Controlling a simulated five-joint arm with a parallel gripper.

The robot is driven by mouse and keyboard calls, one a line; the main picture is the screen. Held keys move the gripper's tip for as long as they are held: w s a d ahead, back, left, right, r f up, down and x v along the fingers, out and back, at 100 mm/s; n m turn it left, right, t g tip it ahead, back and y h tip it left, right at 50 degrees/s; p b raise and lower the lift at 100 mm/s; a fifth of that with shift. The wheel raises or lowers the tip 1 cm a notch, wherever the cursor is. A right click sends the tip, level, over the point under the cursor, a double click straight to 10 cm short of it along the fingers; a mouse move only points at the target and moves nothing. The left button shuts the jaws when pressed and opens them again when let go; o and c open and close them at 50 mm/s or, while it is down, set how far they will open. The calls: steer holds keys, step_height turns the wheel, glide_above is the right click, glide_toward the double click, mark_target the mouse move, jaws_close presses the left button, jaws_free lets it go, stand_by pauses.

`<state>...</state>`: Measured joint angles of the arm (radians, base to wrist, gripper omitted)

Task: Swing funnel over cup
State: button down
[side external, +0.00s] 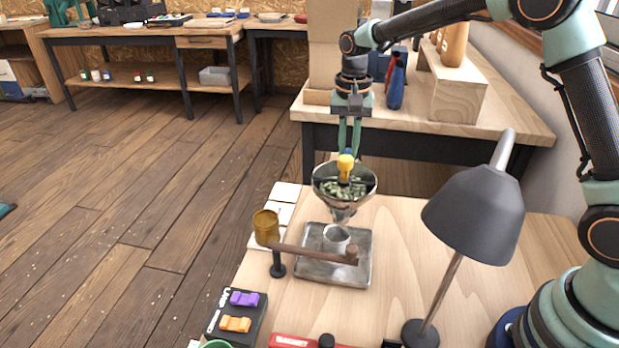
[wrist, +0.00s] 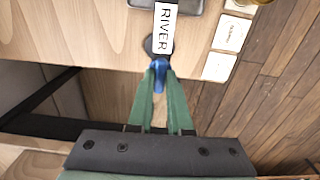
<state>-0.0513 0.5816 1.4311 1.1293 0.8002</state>
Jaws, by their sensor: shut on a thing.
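A metal funnel (side external: 329,198) with green beans in it and a spout below shows under my gripper in the side view. A dark bar crosses its mouth. My gripper (side external: 349,150) points down, shut on a blue-topped yellow piece (side external: 345,165) at the funnel's middle; I cannot tell whether the two are joined. In the wrist view, my fingers (wrist: 160,72) close on its blue part (wrist: 159,64). A small pale cup (side external: 336,238) stands on a metal tray (side external: 345,277), below the spout in the picture. I cannot tell whether the spout is centred above it.
A brown bar (side external: 315,252) on a dark post crosses in front of the cup. An amber cup (side external: 266,227) stands at its left end. A grey lamp (side external: 474,213) stands at right. Square cards (side external: 285,192) lie at left.

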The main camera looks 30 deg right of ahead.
steer(key=shift+r+m, duration=0.15)
steer(key=shift+m, duration=0.15)
steer(key=c, duration=0.8)
jaws_free()
steer(key=shift+c, duration=0.2)
step_height(320, 180, up, 12)
